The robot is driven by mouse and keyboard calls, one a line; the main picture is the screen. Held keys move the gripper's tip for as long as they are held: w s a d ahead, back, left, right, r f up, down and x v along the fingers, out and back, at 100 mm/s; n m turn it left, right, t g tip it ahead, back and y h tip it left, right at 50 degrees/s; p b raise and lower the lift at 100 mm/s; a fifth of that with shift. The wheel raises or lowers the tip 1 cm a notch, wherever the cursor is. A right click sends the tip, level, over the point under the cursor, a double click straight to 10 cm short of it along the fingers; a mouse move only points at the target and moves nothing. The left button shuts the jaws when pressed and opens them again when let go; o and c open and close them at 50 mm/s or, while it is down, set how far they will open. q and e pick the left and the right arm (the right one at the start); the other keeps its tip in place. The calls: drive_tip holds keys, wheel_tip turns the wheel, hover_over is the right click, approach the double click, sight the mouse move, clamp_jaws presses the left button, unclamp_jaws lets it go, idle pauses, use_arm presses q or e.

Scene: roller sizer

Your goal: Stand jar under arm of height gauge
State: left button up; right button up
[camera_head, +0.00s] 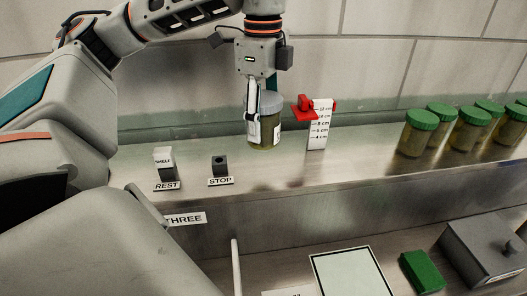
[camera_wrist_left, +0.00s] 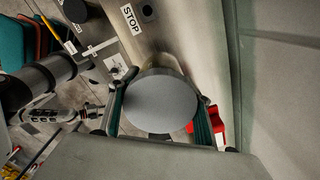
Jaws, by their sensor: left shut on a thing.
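The jar (camera_head: 268,134) has a grey lid, olive-green contents and a white label. My left gripper (camera_head: 263,112) points down and is shut on it, and the jar is upright. In the left wrist view the jar's round grey lid (camera_wrist_left: 160,101) sits between the two fingers. The height gauge (camera_head: 319,127), a white scale marked in cm with a red arm (camera_head: 304,108), stands just right of the jar. The red arm reaches left toward the jar's side, near lid height. I cannot tell whether the jar's base touches the shelf.
The steel shelf (camera_head: 357,146) carries several green-lidded jars (camera_head: 418,132) at the right. A SHELF block (camera_head: 164,158) on a REST plate and a dark STOP block (camera_head: 220,166) stand at the left. A grey box (camera_head: 482,252) and a green block (camera_head: 421,271) lie below.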

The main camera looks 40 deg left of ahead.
sight(264, 98)
use_arm(q)
drive_tip(key=shift+f, duration=3.7)
drive_tip(key=shift+f, duration=0.15)
drive_tip(key=o, duration=1.4)
wheel_tip(264, 98, up, 12)
drive_tip(key=shift+r, duration=0.15)
